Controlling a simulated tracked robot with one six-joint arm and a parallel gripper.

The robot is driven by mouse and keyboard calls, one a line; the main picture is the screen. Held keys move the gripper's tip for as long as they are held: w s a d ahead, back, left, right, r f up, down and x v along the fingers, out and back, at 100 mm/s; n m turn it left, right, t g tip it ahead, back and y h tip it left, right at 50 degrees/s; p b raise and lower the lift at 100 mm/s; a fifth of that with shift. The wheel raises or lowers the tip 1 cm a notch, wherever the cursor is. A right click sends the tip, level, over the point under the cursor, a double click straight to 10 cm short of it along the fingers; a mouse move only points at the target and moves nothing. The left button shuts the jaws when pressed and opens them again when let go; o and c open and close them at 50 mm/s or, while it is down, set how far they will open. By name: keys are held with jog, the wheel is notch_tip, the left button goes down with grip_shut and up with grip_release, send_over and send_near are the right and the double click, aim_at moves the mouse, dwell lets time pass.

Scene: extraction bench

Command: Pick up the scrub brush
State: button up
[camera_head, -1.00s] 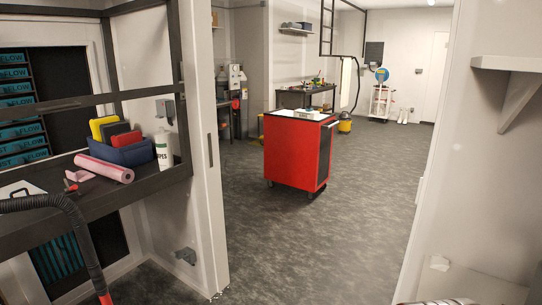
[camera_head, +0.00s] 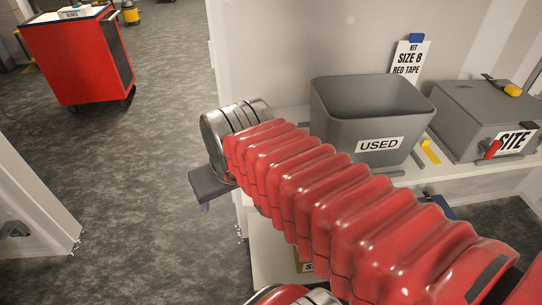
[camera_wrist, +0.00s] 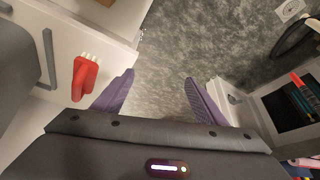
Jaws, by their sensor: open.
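A red brush with pale bristles (camera_wrist: 86,76), which looks like the scrub brush, lies on a white surface at the left of the wrist view. It is beside my left finger and outside the gap between the fingers. I cannot make it out in the head view, where my red arm covers part of the shelf. My gripper (camera_wrist: 160,77) is open and empty, its two purple fingers apart above the grey floor. In the head view only its dark end and a bit of purple finger show, left of the white shelf.
A grey bin marked USED (camera_head: 345,120) stands on the white shelf. A grey box marked SITE (camera_head: 480,115) is to its right, and a sign (camera_head: 408,62) is behind. A red cart (camera_head: 75,60) stands far left. The floor between is clear.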

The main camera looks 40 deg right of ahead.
jog(key=w+d+r+m, duration=0.1)
jog(key=d, duration=0.5)
jog(key=w+d+r+m+g, duration=0.1)
jog(key=w+d+r+m, duration=0.1)
jog(key=d, duration=0.4)
jog(key=w+d+r+m+g+h, duration=0.1)
jog(key=w+d, duration=0.1)
jog(key=d, duration=0.5)
jog(key=shift+r+m, duration=0.3)
jog(key=shift+m, duration=0.1)
jog(key=shift+r, duration=0.4)
jog(key=shift+a, duration=0.1)
jog(key=shift+f, duration=0.1)
jog(key=shift+x, duration=4.3)
jog(key=shift+x, duration=2.6)
